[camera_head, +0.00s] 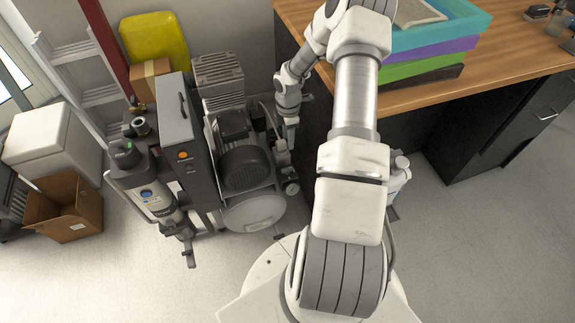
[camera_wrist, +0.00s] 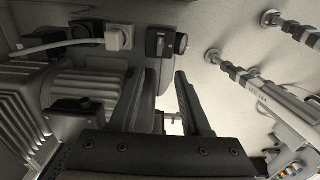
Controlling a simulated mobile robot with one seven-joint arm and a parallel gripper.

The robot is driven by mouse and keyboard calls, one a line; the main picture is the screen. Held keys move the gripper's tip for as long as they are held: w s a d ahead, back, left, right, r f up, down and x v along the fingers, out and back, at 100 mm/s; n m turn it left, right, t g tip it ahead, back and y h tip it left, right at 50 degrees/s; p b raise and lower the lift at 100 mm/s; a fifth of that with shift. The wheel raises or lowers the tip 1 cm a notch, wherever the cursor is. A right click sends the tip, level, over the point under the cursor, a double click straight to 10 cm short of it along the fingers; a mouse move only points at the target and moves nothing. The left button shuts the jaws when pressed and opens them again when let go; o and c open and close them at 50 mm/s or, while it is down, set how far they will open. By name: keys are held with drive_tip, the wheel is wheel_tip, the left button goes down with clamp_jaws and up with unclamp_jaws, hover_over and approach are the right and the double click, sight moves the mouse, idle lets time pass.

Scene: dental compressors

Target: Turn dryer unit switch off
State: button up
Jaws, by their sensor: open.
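The compressor and dryer assembly stands on the floor left of the desk in the head view, with a tall grey cabinet (camera_head: 180,135) and a cylindrical unit (camera_head: 145,185) at its left. In the wrist view, a small dark switch box (camera_wrist: 160,42) with a round knob is mounted on a grey panel, beside a white plug (camera_wrist: 119,38). I cannot tell the switch's setting. My gripper (camera_wrist: 158,90) is open and empty, its two dark fingers pointing toward the area just below the switch box, apart from it. In the head view my gripper is hard to make out between the compressor and desk.
The finned motor (camera_wrist: 90,85) lies close to the left finger in the wrist view, and pipes (camera_wrist: 255,80) run along the wall at right. The wooden desk (camera_head: 470,65) with stacked trays (camera_head: 430,55) flanks my arm. A cardboard box (camera_head: 65,210) sits at far left.

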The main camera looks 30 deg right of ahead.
sight(288, 168)
wheel_tip(288, 168, down, 16)
drive_tip(key=b, duration=0.3)
drive_tip(key=shift+f+b, duration=0.2)
drive_tip(key=shift+b, duration=0.1)
drive_tip(key=shift+c, duration=0.3)
clamp_jaws()
